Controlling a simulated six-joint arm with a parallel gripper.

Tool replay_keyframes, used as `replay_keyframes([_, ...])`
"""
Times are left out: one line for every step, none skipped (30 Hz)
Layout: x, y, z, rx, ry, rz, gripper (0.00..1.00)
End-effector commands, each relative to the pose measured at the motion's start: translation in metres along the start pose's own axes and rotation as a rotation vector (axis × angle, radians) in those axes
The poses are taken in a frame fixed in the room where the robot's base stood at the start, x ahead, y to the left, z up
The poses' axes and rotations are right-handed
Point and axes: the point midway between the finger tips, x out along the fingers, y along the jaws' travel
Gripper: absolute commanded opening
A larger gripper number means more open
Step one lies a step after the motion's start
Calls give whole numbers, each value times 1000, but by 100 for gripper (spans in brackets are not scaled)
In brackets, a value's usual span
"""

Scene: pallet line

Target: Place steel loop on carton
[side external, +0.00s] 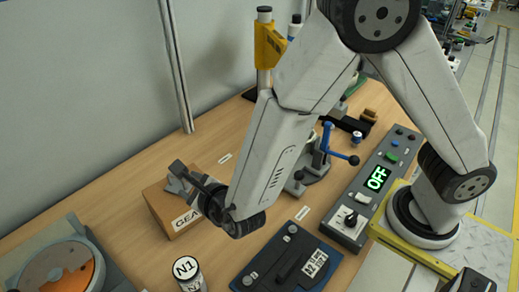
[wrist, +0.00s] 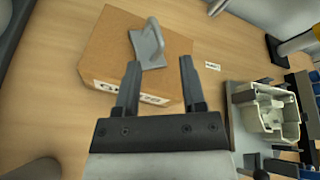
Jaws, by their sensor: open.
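The brown carton (side external: 163,212) with a white printed label sits on the wooden bench; it also shows in the wrist view (wrist: 100,55). A bent grey metal piece (wrist: 148,44), which I take for the steel loop, rests on the carton's top near its middle. My gripper (wrist: 159,63) is open, with its two fingers apart over the near side of the carton. In the side view my wrist partly hides the carton, and the loop is hard to tell from my fingers.
A flat dark box (side external: 287,262), an N1 canister (side external: 187,272) and a round orange-faced machine (side external: 60,275) stand in front. In the wrist view, a white housing (wrist: 275,115) is at right.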

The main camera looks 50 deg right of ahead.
Motion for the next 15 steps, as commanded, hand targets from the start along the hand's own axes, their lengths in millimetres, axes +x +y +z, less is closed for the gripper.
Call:
replay_keyframes([-10, 1, 1, -1, -4, 4, 52])
replay_keyframes([-15, 1, 1, -1, -3, 3, 52])
replay_keyframes([-22, 1, 1, -1, -3, 4, 52])
replay_keyframes([-26, 1, 1, 0, -3, 4, 52])
replay_keyframes([-31, 1, 1, 0, -2, 3, 52])
replay_keyframes([-37, 1, 1, -1, -3, 4, 52])
replay_keyframes([-40, 0, 1, 0, -3, 3, 52])
replay_keyframes([-44, 0, 1, 0, -2, 2, 52])
replay_keyframes([-48, 1, 1, -1, -3, 3, 52])
replay_keyframes([-51, 1, 1, 0, -2, 2, 52])
replay_keyframes([-53, 0, 1, 1, -2, 1, 52])
replay_keyframes([-56, 0, 1, 1, -2, 1, 52])
replay_keyframes([-58, 0, 0, 0, -2, 2, 52])
replay_keyframes([-60, 0, 0, 0, -2, 2, 52])
replay_keyframes([-61, 0, 0, 0, -1, 1, 52])
